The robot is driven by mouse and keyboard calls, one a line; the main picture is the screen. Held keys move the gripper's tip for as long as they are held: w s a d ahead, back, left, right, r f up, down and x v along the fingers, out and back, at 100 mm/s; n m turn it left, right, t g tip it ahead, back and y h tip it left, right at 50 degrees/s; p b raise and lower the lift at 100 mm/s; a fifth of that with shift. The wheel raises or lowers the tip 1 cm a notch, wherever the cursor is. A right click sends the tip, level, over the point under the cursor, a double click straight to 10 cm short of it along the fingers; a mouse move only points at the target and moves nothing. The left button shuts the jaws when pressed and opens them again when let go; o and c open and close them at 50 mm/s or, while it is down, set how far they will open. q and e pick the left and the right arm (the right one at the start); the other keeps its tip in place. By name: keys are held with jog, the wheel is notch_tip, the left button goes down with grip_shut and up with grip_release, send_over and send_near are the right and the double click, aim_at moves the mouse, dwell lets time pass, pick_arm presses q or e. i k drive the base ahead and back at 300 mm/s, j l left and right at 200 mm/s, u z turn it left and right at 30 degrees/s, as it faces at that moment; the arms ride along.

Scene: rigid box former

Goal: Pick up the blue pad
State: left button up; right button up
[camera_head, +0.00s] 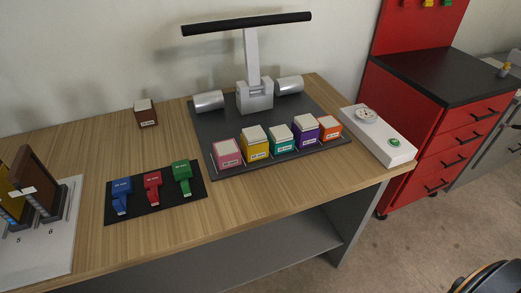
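The blue pad (121,189) is a blue block with a narrower lower part and a small label. It sits at the left end of a black mat (152,202) on the wooden table. A similar red piece (153,184) and a green piece (182,173) stand to its right on the same mat, a little apart from it. Nothing covers the blue pad.
A dark board (222,128) holds a metal press (254,93) and several coloured boxes. A brown box (147,117) stands behind the mat. A white plate (45,255) with upright panels is at left. A white device (378,136) is at right. Bare wood surrounds the mat.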

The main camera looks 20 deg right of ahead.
aim_at(122, 187)
jog(key=l+u, duration=0.35)
jog(key=l, duration=0.65)
jog(key=l+u, duration=0.4)
jog(key=l, duration=0.55)
jog(key=k, duration=0.05)
